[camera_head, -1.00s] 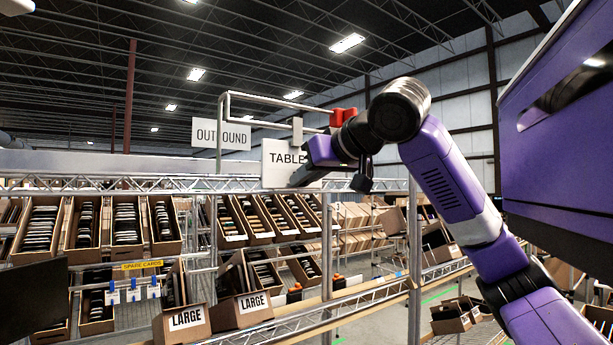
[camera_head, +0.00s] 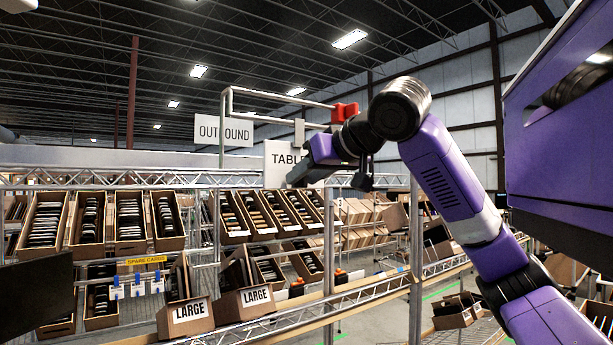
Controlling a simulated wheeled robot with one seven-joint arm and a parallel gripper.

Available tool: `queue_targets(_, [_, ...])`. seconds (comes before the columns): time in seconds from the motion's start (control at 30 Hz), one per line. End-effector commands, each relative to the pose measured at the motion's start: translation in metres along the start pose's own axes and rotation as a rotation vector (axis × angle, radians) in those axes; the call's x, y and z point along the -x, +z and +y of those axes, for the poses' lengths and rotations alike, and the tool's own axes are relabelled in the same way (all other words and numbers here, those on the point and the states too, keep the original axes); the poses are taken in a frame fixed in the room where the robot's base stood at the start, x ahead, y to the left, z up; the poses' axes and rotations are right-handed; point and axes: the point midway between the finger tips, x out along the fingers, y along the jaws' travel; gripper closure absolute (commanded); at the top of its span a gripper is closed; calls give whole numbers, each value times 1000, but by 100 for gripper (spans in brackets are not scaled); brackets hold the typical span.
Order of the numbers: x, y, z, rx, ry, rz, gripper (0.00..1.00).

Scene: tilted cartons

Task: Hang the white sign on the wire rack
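A white sign reading "TABLE" (camera_head: 278,160), its right part hidden by my arm, hangs upright beside the front rail. A grey tab (camera_head: 299,130) rises above it and overlaps the lower rod of the wire rack (camera_head: 226,105); I cannot tell whether it is hooked over that rod. My gripper (camera_head: 298,178) is at the sign's right edge, with its fingertips hidden or too small to make out. I cannot tell whether it grips the sign. A second white sign, "OUTBOUND" (camera_head: 208,130), is at the rack's upright post.
A red block (camera_head: 345,112) sits at the right end of the rack's upper rod, close to my wrist. A metal truss rail (camera_head: 130,181) runs below the signs. Cartons (camera_head: 190,317) stand on tilted shelves beneath. A purple body panel of mine fills the right side.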

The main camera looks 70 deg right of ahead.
Motion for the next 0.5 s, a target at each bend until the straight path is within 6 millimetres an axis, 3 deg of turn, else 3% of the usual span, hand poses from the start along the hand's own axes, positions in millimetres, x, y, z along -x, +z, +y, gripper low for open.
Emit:
queue_targets(0.17, [11,0,0,0,0,3,62])
queue_targets(0.5, [64,1,-1,2,-1,3,62])
